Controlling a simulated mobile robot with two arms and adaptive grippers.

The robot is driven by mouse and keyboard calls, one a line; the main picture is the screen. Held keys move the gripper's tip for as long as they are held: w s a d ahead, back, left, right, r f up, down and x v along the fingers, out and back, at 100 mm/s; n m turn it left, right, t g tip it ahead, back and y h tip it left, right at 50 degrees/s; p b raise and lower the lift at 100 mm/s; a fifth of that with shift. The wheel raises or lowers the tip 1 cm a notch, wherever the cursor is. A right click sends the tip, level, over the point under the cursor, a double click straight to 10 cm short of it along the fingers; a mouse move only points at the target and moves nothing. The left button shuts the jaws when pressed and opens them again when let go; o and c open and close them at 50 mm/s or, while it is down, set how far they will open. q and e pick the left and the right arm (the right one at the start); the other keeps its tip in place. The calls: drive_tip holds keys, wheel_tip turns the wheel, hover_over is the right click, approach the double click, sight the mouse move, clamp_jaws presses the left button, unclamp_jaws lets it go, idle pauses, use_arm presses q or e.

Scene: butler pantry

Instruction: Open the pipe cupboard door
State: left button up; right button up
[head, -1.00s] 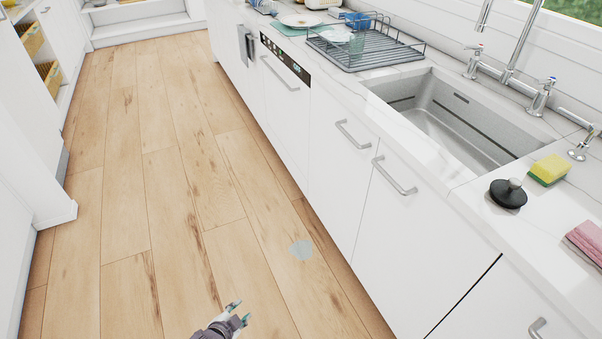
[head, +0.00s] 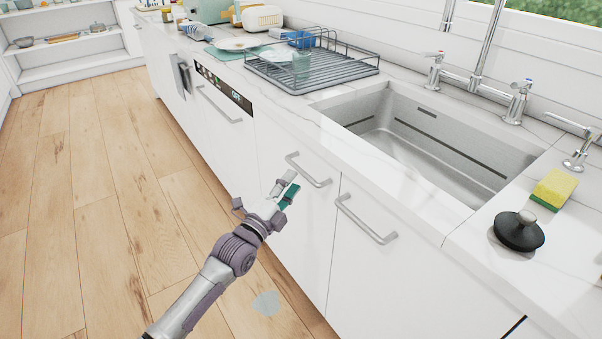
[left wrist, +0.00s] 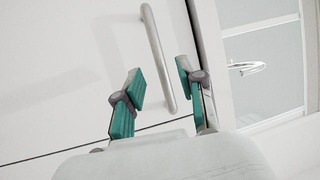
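Two white cupboard doors stand below the sink, both closed. I cannot tell from the pictures which is the pipe cupboard door. My left gripper (head: 287,189) is in front of the left door, just short of its handle in the head view. In the left wrist view a handle (left wrist: 157,55) shows beyond and between the spread green-padded fingers (left wrist: 160,80), not gripped. My right gripper is out of view.
The counter above holds the sink (head: 430,140), a dish rack (head: 310,75), a yellow sponge (head: 555,187) and a black lid-like object (head: 519,231). A dishwasher (head: 225,115) is left of the doors. The wooden floor (head: 100,200) is clear, with a pale patch (head: 265,303).

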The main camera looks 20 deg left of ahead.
sight(301, 169)
use_arm(q)
drive_tip(key=x, duration=0.5)
drive_tip(key=shift+w, duration=0.15)
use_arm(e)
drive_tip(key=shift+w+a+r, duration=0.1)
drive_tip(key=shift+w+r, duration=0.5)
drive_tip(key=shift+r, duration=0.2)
use_arm(q)
clamp_jaws()
